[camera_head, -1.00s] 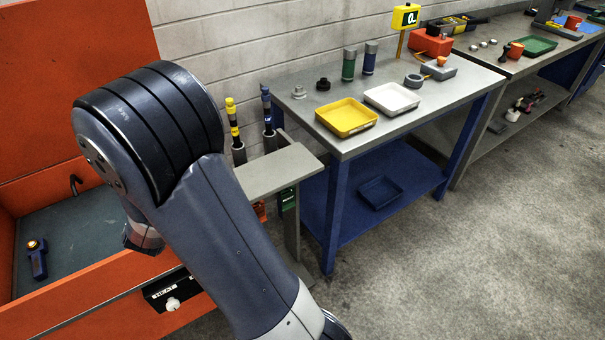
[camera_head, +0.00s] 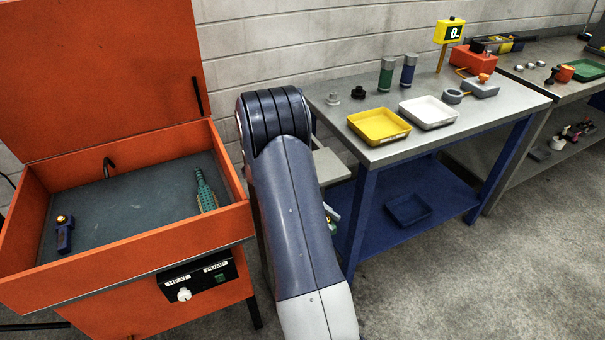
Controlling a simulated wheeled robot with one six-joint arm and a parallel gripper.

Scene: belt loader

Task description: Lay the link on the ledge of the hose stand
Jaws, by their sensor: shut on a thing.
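My gripper is not in view; my arm (camera_head: 295,210) rises from the bottom and hides what lies behind it. I cannot see the link. A grey stand with a flat ledge (camera_head: 331,166), which looks like the hose stand, shows only in part to the right of my arm. Its uprights and most of its ledge are hidden behind the arm. A small patch of green and white shows below the ledge.
A workbench (camera_head: 375,153) at right bears a yellow tray (camera_head: 379,127) and a white tray (camera_head: 429,112). Floor at lower right is clear.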

